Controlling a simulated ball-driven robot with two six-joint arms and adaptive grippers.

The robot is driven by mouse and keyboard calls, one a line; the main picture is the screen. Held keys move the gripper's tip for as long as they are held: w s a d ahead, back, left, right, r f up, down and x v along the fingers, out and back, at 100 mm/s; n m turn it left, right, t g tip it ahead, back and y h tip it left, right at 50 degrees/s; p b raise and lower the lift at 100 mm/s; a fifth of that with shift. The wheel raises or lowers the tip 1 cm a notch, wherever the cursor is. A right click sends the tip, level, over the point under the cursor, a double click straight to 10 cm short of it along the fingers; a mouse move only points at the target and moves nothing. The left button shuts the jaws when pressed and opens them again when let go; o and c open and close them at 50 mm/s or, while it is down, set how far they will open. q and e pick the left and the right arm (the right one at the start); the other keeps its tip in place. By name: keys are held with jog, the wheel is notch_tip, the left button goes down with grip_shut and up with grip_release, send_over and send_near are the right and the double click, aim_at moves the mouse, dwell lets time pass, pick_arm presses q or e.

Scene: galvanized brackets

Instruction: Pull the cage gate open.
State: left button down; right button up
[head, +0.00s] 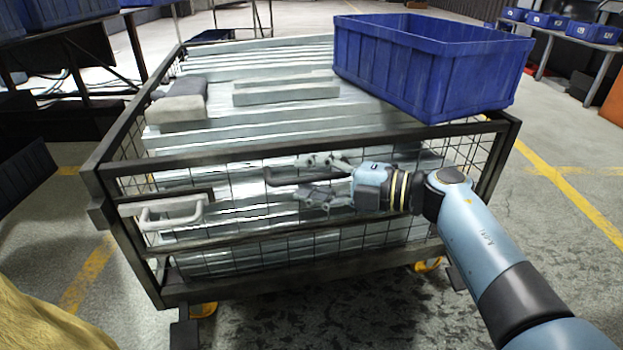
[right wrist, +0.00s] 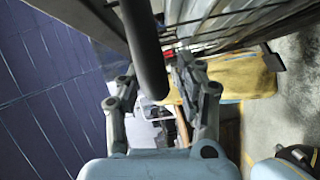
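The cage gate (head: 240,243) is the dark-framed mesh front of a wheeled cage cart and looks closed in the head view. A dark bar handle (head: 283,181) stands out from it near the middle. My right gripper (head: 306,178) is at this handle, one finger above it and one below. In the right wrist view the dark handle (right wrist: 147,55) runs between the spread fingers (right wrist: 160,85), with gaps visible on both sides. A light grey latch with a loop grip (head: 165,211) sits at the gate's left side. My left gripper is out of view.
Grey metal lengths (head: 270,60) fill the cage. A blue bin (head: 425,75) rests on top at the right, and grey blocks (head: 183,98) lie at the left. A yellow textured thing (head: 40,325) is at bottom left. The floor before the gate looks clear.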

grip_shut()
dwell(0.4)
